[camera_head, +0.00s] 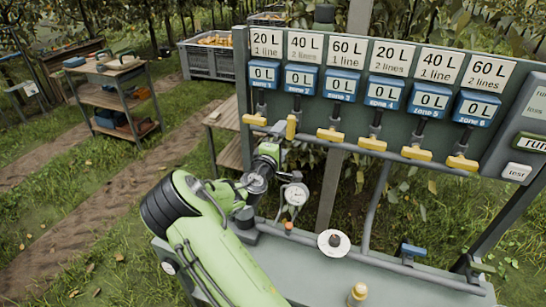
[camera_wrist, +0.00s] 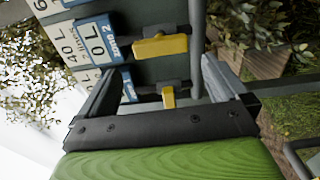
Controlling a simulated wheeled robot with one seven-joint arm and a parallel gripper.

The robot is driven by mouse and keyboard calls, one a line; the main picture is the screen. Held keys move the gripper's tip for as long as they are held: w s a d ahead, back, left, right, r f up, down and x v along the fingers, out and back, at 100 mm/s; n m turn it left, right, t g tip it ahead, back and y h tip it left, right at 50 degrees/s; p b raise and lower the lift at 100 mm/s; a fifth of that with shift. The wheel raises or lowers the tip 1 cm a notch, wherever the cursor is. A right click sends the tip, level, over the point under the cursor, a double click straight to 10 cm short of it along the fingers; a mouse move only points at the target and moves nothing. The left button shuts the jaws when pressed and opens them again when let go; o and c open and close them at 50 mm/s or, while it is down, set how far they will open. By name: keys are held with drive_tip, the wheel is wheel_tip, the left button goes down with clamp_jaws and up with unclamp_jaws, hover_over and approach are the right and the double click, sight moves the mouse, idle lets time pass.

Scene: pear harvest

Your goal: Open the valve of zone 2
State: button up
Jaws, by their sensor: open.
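The zone 2 valve has a yellow handle (camera_head: 291,127) standing upright, in line with its pipe. In the wrist view this handle (camera_wrist: 160,47) lies lengthwise across the upper middle, beside the zone 2 label (camera_wrist: 97,42), which reads 0 L. My gripper (camera_head: 274,138) is close to the handle, a little below and left of it in the head view. Its jaws are open and empty. In the wrist view my two fingers (camera_wrist: 160,85) are apart; the zone 2 handle shows beyond them, and the zone 1 handle (camera_wrist: 168,97) shows between them.
The zone 1 handle (camera_head: 255,120) and zone 3 handle (camera_head: 330,135) sit crosswise close on either side. The other zone handles (camera_head: 416,154) are also crosswise. A pressure gauge (camera_head: 295,195) stands below.

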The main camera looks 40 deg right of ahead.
drive_tip(key=b+v, duration=0.1)
drive_tip(key=v, duration=0.7)
drive_tip(key=shift+s+a, duration=0.15)
